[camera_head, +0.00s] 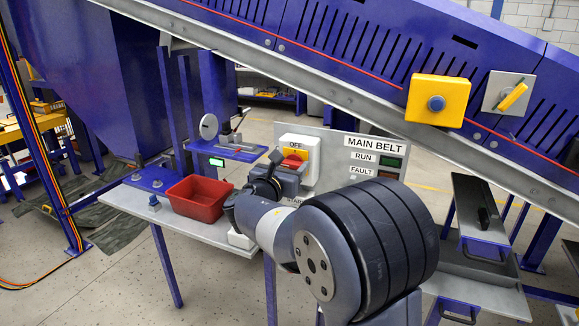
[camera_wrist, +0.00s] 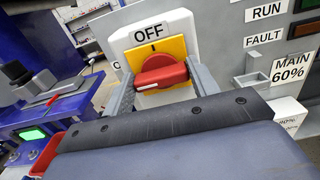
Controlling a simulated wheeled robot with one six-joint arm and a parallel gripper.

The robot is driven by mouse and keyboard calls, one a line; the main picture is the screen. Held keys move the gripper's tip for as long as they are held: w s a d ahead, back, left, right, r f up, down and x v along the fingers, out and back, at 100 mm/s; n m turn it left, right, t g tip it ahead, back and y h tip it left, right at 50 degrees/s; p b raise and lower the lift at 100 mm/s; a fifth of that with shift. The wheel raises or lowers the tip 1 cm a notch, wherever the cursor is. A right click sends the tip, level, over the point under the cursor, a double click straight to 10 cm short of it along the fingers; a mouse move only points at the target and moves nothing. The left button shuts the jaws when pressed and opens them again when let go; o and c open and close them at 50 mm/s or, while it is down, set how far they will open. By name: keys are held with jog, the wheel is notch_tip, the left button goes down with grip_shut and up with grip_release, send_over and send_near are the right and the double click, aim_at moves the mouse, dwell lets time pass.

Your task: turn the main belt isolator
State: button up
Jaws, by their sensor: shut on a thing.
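The main belt isolator is a red rotary handle (camera_wrist: 160,74) on a yellow plate (camera_wrist: 177,48) in a white box (camera_wrist: 128,40), with OFF printed above. In the wrist view the handle lies nearly level, slightly tilted, with its white pointer line toward the left. My gripper (camera_wrist: 159,80) is shut on the handle, one finger at each end. In the head view the isolator (camera_head: 295,157) is on the grey panel marked MAIN BELT (camera_head: 373,143), and my gripper (camera_head: 290,168) covers its lower part.
A red bin (camera_head: 198,198) stands on the bench (camera_head: 128,200) left of my arm. A blue bracket with a green display (camera_head: 216,162) is close by on the left. The sloping conveyor frame (camera_head: 350,40) passes overhead. A grey tray table (camera_head: 470,265) stands at right.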

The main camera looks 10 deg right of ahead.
jog(key=c, duration=0.3)
jog(key=shift+f+m+b, duration=0.1)
jog(key=shift+m+b, duration=0.2)
jog(key=shift+b, duration=0.3)
jog(key=m+b, duration=0.1)
jog(key=b, duration=0.1)
jog(key=m+b, duration=0.1)
jog(key=b, duration=0.1)
jog(key=shift+f+m, duration=0.2)
jog(key=shift+m, duration=0.1)
jog(key=m+b, duration=0.7)
jog(key=b, duration=0.1)
jog(key=m+b, duration=0.7)
jog(key=b, duration=0.1)
jog(key=shift+s+d+m, duration=0.15)
jog(key=shift+m, duration=0.15)
jog(key=shift+r, duration=0.1)
